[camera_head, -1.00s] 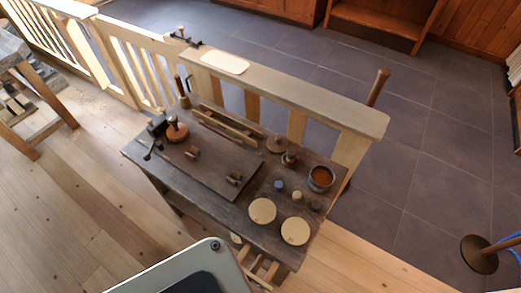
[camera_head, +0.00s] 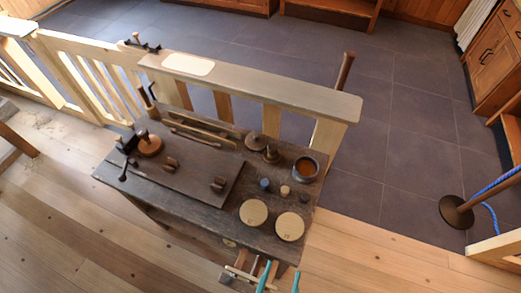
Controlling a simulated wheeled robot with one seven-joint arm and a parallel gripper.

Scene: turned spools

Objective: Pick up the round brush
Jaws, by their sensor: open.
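On the dark wooden workbench (camera_head: 180,208) stand several small round things, and I cannot tell for sure which is the round brush. A round brown piece with an upright knob (camera_head: 151,147) is at the left end. A small dark piece with a pointed top (camera_head: 271,155) stands at the back right, beside a flat round brown piece with a knob (camera_head: 254,143). My gripper (camera_head: 280,279) shows as two teal fingers at the bottom edge. They are spread apart with nothing seen between them, in front of the bench's near right edge.
A pot with orange-brown contents (camera_head: 305,168) stands at the bench's right end. Two pale discs (camera_head: 254,213) (camera_head: 290,227) lie at the near right, with small cylinders behind them. A dark raised board (camera_head: 190,180) covers the left middle. A wooden railing (camera_head: 250,82) runs behind the bench.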

